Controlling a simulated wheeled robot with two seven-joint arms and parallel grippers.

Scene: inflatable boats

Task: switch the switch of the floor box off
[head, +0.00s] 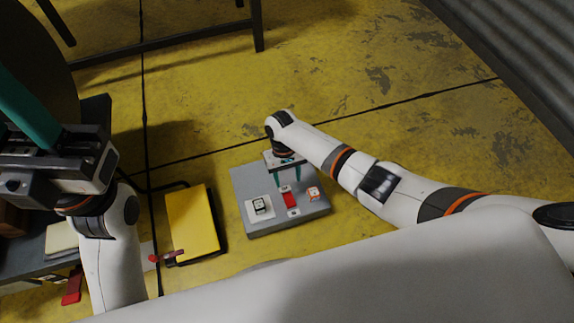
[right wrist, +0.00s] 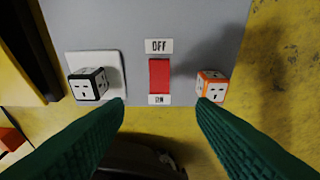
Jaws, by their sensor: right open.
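The grey floor box (head: 247,183) lies on the yellow floor. Its red switch (head: 290,201) sits between an OFF label at its far end and an ON label at its near end; all three show in the right wrist view, with the red switch (right wrist: 159,76) in the middle. My right gripper (head: 288,182) is open and empty above the box, by the far end of the switch. In the right wrist view its two teal fingers (right wrist: 160,103) point at the box either side of the switch, apart from each other. My left gripper (head: 25,105) is at the left; its jaw gap is unclear.
A black-edged cube (head: 260,205) sits on a white plate left of the switch, and an orange-edged cube (head: 312,194) sits right of it. A yellow case (head: 192,222) lies left of the box. Floor right of the box is clear apart from my right arm.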

